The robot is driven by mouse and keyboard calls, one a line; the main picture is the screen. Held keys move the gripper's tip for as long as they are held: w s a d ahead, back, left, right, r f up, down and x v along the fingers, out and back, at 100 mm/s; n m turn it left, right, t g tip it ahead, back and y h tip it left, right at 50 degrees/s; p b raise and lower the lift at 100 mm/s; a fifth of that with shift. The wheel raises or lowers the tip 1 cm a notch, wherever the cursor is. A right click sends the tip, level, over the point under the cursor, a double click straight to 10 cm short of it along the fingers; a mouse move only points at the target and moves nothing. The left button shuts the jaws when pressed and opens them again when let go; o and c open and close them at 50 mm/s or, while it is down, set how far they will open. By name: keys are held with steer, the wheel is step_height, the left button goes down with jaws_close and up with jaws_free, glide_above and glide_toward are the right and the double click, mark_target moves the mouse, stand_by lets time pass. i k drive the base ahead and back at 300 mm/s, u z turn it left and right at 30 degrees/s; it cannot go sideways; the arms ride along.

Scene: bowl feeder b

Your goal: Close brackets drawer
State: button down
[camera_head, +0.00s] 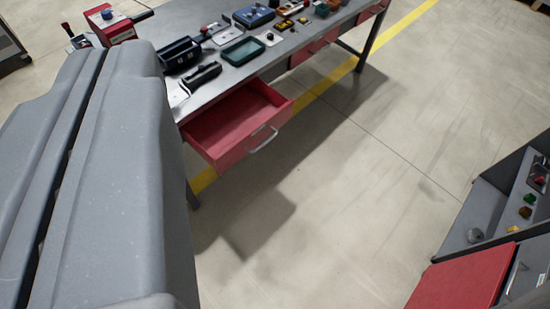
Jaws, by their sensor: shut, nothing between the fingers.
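A red drawer (236,131) stands pulled out from under the near end of a grey metal workbench (229,74). Its inside looks empty, and a silver bar handle (264,140) is on its front. No label can be read, so I cannot tell whether it is the brackets drawer. More red drawer fronts (313,47) sit under the bench farther along and look shut. My gripper's fingers are not in view. A large grey part of my own body fills the left side and hides the floor and bench end behind it.
On the bench are a dark toolbox (180,54), a teal tray (244,51), a blue box (253,15) and several small parts. A grey shelf unit (482,205) with a red panel (463,279) stands at the lower right. The floor between is clear, with a yellow line (401,24).

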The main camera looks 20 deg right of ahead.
mark_target(222, 134)
steer(key=z, duration=0.25)
steer(key=i, duration=1)
steer(key=u, duration=0.05)
